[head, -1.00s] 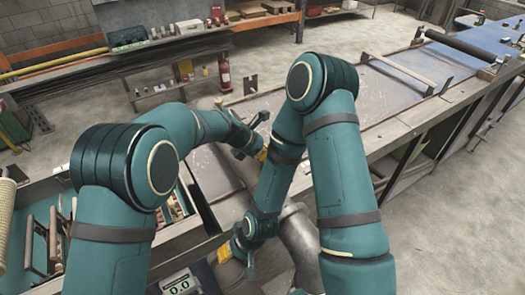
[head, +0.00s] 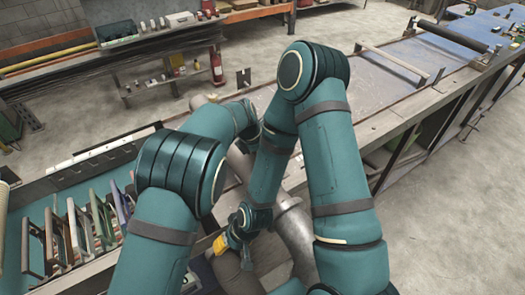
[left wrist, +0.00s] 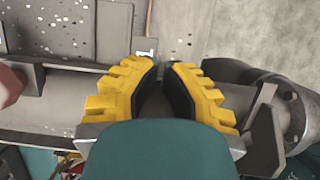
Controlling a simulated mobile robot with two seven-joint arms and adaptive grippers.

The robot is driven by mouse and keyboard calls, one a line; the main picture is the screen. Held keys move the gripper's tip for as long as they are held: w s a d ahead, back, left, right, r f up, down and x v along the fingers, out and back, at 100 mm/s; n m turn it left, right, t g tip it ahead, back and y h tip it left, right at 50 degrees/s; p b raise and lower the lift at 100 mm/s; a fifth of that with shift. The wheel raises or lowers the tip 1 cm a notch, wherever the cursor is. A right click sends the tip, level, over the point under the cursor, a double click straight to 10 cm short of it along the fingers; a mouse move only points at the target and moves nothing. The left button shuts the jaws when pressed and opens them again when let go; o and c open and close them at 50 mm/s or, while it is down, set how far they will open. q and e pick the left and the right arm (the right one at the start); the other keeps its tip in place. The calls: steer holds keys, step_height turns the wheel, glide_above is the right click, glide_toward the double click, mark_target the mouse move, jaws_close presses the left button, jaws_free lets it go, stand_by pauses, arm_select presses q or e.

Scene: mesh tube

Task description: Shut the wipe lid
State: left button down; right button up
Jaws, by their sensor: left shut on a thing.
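I cannot pick out a wipe lid in either view. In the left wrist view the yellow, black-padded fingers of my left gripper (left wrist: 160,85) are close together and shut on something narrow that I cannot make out. A dark grey tube-like body (left wrist: 60,95) runs behind them, and a thicker grey cylinder (left wrist: 265,85) lies at right. In the head view my left gripper is hidden behind the arms. My right gripper (head: 222,244) shows a yellow finger beside a grey tube (head: 297,232). I cannot tell whether it is open.
A teal crate (head: 75,195) with several upright framed items stands at left. A long bench (head: 385,85) runs to the upper right with a raised bar across it. A shelf (head: 150,85) and a red fire extinguisher (head: 217,66) stand behind. The floor at right is clear.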

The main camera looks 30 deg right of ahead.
arm_select(q)
steer(key=shift+r, duration=0.1)
steer(key=v, duration=1.1)
steer(key=shift+a+r, duration=0.25)
steer(key=shift+r, duration=0.1)
